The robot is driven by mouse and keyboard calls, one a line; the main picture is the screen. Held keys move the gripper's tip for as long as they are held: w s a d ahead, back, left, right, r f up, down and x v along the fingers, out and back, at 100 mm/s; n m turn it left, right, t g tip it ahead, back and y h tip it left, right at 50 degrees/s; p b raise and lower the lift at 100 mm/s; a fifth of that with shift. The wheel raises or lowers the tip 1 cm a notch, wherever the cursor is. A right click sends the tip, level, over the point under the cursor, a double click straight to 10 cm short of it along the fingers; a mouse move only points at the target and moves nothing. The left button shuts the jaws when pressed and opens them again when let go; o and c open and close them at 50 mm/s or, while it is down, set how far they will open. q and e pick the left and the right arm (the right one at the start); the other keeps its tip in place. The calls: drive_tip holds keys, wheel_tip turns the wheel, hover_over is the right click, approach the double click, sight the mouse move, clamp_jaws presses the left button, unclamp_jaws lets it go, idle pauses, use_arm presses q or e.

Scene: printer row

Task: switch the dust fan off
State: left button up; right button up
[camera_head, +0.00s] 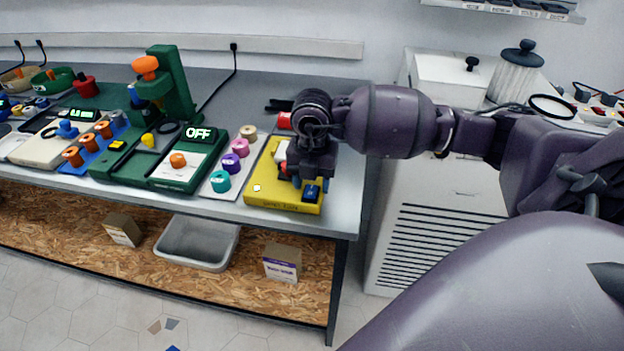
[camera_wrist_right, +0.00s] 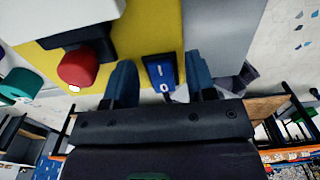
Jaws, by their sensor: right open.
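A yellow control box (camera_head: 262,187) sits at the right end of the grey bench. A blue rocker switch (camera_head: 311,193) marked I and O is near its front right corner, and it shows closely in the right wrist view (camera_wrist_right: 160,70). I cannot tell which side of the rocker is pressed in. My right gripper (camera_head: 309,183) is over this box, open, with one blue finger on each side of the rocker (camera_wrist_right: 162,84). Nothing is held between the fingers. A red button (camera_wrist_right: 77,68) is beside the rocker on the same box, partly hidden by the gripper in the head view. My left gripper is not in view.
A green device (camera_head: 186,160) with an OFF display and a panel of coloured knobs (camera_head: 221,181) stand left of the yellow box. A white vented cabinet (camera_head: 440,240) stands right of the bench. A grey bin (camera_head: 197,243) and small cartons are on the lower shelf.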

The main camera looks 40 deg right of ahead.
drive_tip(key=c, duration=0.9)
drive_tip(key=shift+s+a+r+t+h+p, duration=0.15)
drive_tip(key=shift+r+t+h+p, duration=0.15)
drive_tip(key=shift+t+h+p, duration=0.35)
drive_tip(key=shift+a+h, duration=0.1)
drive_tip(key=shift+h, duration=0.25)
drive_tip(key=shift+s+t+h, duration=0.1)
drive_tip(key=shift+t+h, duration=0.4)
drive_tip(key=shift+t, duration=0.15)
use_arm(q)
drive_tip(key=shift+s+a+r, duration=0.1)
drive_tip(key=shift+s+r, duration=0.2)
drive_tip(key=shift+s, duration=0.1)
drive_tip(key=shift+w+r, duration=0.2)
use_arm(e)
drive_tip(key=o, duration=0.9)
